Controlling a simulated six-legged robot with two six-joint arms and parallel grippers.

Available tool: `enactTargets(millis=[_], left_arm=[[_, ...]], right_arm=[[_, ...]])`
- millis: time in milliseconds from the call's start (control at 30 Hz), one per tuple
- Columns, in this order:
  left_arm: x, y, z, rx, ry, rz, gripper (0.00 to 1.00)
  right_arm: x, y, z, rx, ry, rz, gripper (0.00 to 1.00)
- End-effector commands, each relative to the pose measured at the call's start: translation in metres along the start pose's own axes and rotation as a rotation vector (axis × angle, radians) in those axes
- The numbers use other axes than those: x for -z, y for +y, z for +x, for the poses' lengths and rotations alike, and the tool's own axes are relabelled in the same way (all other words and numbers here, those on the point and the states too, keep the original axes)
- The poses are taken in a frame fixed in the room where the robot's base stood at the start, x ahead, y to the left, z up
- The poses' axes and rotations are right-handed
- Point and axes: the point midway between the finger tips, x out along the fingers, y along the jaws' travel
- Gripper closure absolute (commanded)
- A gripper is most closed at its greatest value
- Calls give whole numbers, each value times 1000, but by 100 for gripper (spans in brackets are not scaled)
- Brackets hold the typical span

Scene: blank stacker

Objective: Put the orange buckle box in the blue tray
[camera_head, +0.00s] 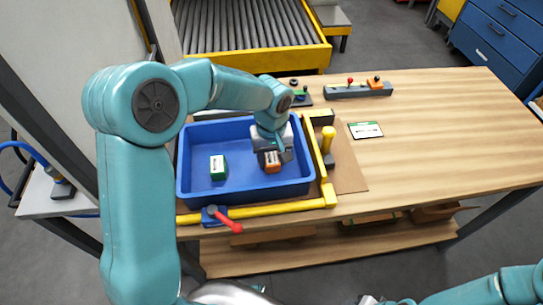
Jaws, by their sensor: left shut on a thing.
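The blue tray (215,135) stands on the left part of the wooden table. The orange buckle box (272,168) is in the right part of the tray area, partly hidden by my left gripper above it. My left gripper (271,158) points down and is shut on the orange box. I cannot tell whether the box touches the tray floor. A green box with a white label (218,168) stands in the tray to the left. My right arm shows at the bottom right edge; its fingertips are not clearly seen.
A yellow frame (310,150) with a yellow post handle (327,140) borders the tray's right side. A red-handled clamp (222,218) sits at its front. A fixture with red and orange parts (358,90) stands at the back. The table's right side (450,130) is clear.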

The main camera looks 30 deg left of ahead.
Motion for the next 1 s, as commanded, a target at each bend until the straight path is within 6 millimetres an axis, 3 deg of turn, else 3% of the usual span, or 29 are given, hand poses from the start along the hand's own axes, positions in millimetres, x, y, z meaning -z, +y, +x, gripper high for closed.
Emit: enactTargets(millis=[200,233,300,700,1000], left_arm=[[0,0,4,0,1,0,88],[0,0,4,0,0,0,50],[0,0,3,0,0,0,28],[0,0,-6,-1,2,0,28],[1,1,-73,-3,5,0,28]], right_arm=[[0,2,5,0,0,0,57],[0,2,4,0,0,0,57],[0,1,3,0,0,0,57],[0,0,-1,0,0,0,57],[0,-2,-4,0,0,0,57]])
